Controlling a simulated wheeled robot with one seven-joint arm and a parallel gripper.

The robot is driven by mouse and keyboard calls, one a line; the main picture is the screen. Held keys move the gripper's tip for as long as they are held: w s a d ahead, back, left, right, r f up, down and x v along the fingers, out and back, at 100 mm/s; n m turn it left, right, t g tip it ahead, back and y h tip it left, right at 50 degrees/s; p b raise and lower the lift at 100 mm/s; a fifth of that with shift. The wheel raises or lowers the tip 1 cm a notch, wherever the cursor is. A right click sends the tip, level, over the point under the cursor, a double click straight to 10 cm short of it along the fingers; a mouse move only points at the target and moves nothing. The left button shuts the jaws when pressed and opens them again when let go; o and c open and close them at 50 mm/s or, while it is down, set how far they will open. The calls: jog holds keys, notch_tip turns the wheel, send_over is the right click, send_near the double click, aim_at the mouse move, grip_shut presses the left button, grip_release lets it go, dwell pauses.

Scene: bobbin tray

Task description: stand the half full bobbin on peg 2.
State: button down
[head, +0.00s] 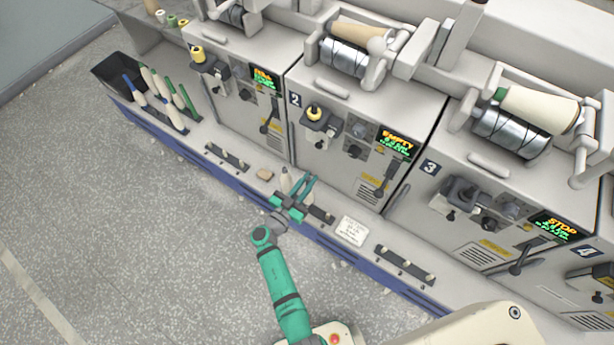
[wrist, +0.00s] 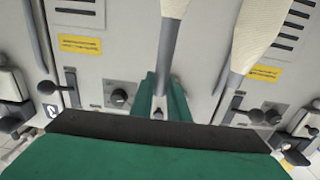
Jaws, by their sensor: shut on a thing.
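My gripper (head: 304,186) is low over the front ledge before the unit marked 2. In the wrist view its fingers (wrist: 164,100) are shut on a partly wound bobbin (wrist: 170,42), with cream yarn above and a bare grey lower shaft. A second cream-wound bobbin (wrist: 253,38) stands close to its right in that view. In the head view a pale bobbin tip (head: 285,181) shows beside the fingers; I cannot tell which bobbin it is. A dark peg bar (head: 320,214) is partly hidden by my gripper. I cannot read which peg is peg 2, nor see the held bobbin's foot on any peg.
Other peg bars lie left (head: 228,157) and right (head: 405,264) on the ledge. A dark tray (head: 112,76) with several bobbins is at far left. Machine fronts stand close behind.

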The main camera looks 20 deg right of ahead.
jog(key=shift+w+a+f, duration=0.1)
jog(key=shift+w+f, duration=0.05)
jog(key=shift+f, duration=0.7)
dwell(0.7)
jog(key=shift+f, duration=0.55)
dwell(0.4)
jog(key=c, duration=2)
grip_release()
jog(key=shift+v, duration=5.6)
